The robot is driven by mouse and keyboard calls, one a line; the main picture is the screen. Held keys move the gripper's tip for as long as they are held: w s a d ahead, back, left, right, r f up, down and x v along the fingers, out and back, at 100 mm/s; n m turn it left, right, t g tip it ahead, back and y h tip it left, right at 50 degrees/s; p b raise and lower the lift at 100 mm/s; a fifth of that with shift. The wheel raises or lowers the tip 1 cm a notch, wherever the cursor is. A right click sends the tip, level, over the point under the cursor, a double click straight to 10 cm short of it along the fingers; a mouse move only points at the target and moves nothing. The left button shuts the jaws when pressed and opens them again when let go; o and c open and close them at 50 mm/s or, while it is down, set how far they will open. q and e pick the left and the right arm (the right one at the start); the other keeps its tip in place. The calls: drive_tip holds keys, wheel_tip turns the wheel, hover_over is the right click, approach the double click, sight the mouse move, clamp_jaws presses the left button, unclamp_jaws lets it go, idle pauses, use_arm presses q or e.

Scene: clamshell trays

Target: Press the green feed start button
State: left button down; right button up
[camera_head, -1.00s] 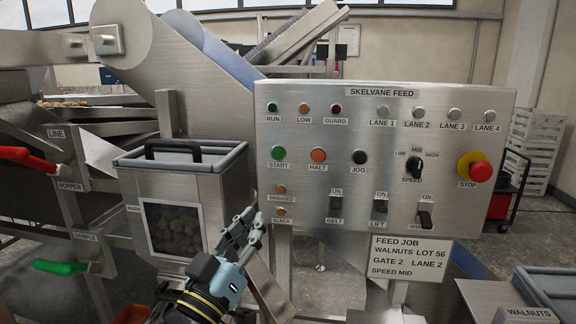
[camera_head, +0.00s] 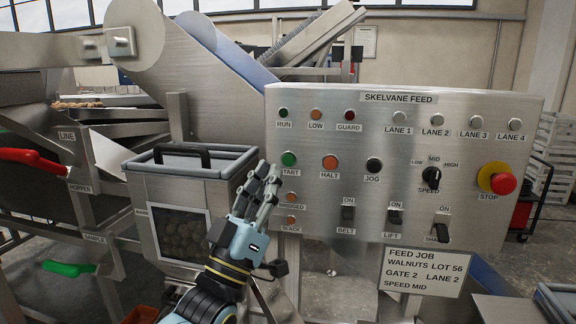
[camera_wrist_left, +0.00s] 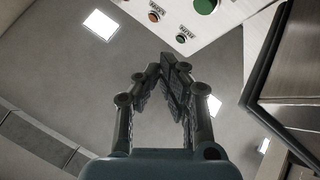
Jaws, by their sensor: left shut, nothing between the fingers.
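The green start button (camera_head: 289,158) sits on the left side of the steel feed panel (camera_head: 460,150), above its START label. In the left wrist view a large green button (camera_wrist_left: 205,6) shows at the top edge. My left gripper (camera_head: 268,172) is shut and empty. In the head view its fingertips appear just left of and slightly below the green button. I cannot tell the gap in depth. The fingers also show in the left wrist view (camera_wrist_left: 168,62), pointing up toward the panel's edge. My right gripper is not in view.
An orange halt button (camera_head: 330,162) and a black jog button (camera_head: 374,165) sit right of start. A red stop button (camera_head: 503,183) is at far right. A hopper bin with a handle (camera_head: 182,152) stands left of the gripper. Switches line the lower panel.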

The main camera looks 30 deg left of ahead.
sight(288, 160)
use_arm(q)
drive_tip(key=shift+w+a+b, duration=0.25)
drive_tip(key=shift+w+b, duration=0.15)
drive_tip(key=shift+w, duration=0.55)
drive_tip(key=shift+w+a+b, duration=0.25)
drive_tip(key=shift+w+b, duration=0.15)
drive_tip(key=shift+w, duration=0.55)
drive_tip(key=shift+w+a+b, duration=0.25)
drive_tip(key=shift+w+b, duration=0.15)
drive_tip(key=shift+w, duration=0.55)
drive_tip(key=shift+w, duration=0.15)
drive_tip(key=shift+w+a, duration=0.1)
drive_tip(key=shift+w, duration=0.15)
